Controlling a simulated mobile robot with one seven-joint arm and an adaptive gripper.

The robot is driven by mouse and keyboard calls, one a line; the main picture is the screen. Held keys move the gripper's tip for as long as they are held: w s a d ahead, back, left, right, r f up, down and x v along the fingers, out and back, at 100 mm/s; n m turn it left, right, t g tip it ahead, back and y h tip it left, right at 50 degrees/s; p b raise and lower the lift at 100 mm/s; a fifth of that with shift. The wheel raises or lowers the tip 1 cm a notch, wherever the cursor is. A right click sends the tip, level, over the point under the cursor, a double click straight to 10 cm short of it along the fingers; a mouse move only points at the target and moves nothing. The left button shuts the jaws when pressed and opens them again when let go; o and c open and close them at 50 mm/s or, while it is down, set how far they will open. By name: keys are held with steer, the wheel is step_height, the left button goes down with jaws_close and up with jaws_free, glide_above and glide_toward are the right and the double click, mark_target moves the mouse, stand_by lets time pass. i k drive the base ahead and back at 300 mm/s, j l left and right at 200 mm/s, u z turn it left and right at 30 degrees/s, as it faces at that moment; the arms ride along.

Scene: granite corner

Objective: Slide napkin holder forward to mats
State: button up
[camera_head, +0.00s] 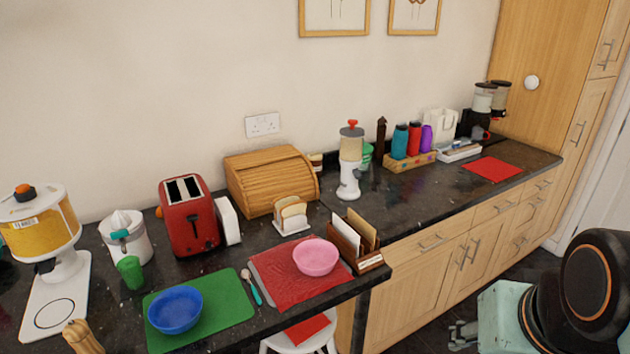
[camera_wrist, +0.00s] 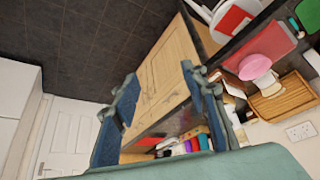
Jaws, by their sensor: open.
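The napkin holder (camera_head: 370,262), a wooden stand with brown and white upright pieces, stands at the counter's front corner. It is just right of the red mat (camera_head: 272,289) and the pink bowl (camera_head: 316,257) on it. A green mat (camera_head: 225,325) with a blue bowl (camera_head: 175,310) lies further left. My gripper (camera_head: 463,335) is low at the right, off the counter front and apart from the holder. The wrist view shows its two fingers spread and empty (camera_wrist: 165,97). The red mat (camera_wrist: 272,44) and pink bowl (camera_wrist: 255,67) also show there.
A toast rack (camera_head: 291,216), bread bin (camera_head: 262,180) and red toaster (camera_head: 189,222) stand behind the mats. A blender (camera_head: 349,178) stands behind the holder. Another red mat (camera_head: 493,169) lies far right. Bare counter (camera_head: 425,200) lies right of the holder. A white stool (camera_head: 318,342) is below.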

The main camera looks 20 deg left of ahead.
mark_target(228, 223)
steer(key=u, duration=1.4)
